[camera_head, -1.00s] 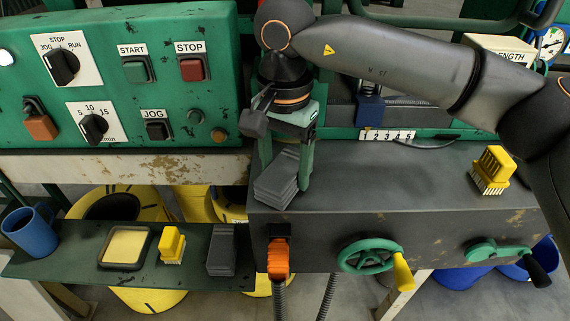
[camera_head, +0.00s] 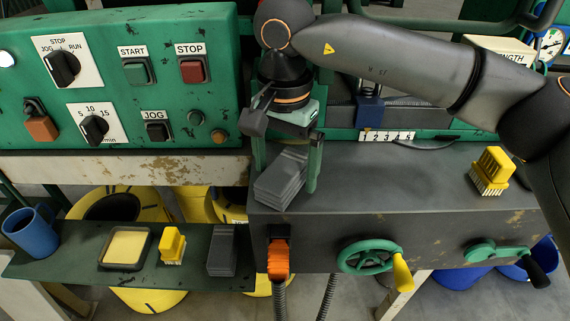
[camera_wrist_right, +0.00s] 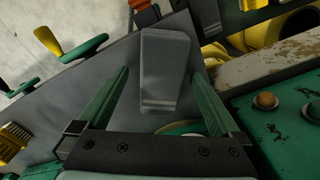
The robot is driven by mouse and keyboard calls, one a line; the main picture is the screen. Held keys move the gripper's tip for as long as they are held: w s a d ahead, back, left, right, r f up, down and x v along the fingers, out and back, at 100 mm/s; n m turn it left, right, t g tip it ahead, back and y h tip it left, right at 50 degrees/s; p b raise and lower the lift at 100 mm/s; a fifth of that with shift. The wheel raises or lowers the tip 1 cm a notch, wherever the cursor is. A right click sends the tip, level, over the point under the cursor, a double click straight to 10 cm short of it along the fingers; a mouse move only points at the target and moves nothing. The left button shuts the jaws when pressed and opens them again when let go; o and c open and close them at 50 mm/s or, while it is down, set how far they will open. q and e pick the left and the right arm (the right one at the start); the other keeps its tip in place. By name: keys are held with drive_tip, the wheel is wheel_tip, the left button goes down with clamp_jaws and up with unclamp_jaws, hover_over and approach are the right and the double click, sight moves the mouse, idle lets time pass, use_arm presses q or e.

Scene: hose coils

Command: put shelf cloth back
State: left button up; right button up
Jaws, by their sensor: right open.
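A dark grey folded cloth (camera_head: 280,182) lies on the left end of the machine's dark top, near its front left corner. My right gripper (camera_head: 286,178) is open above it, with one green finger on each side of the cloth. In the right wrist view the same cloth (camera_wrist_right: 164,65) shows between the spread fingers (camera_wrist_right: 160,80), with gaps on both sides. A second dark grey folded cloth (camera_head: 221,250) lies at the right end of the green shelf (camera_head: 60,265). My left gripper is not in view.
On the shelf are a blue mug (camera_head: 31,232), a yellow-filled tray (camera_head: 126,247) and a yellow brush (camera_head: 173,245). Another yellow brush (camera_head: 491,172) stands on the machine top at right. A green control panel (camera_head: 120,80) rises close on the left. The middle of the top is clear.

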drive_tip(key=shift+r+p, duration=2.85)
drive_tip(key=shift+r, duration=1.05)
wheel_tip(320, 180, up, 12)
drive_tip(key=shift+r, duration=0.2)
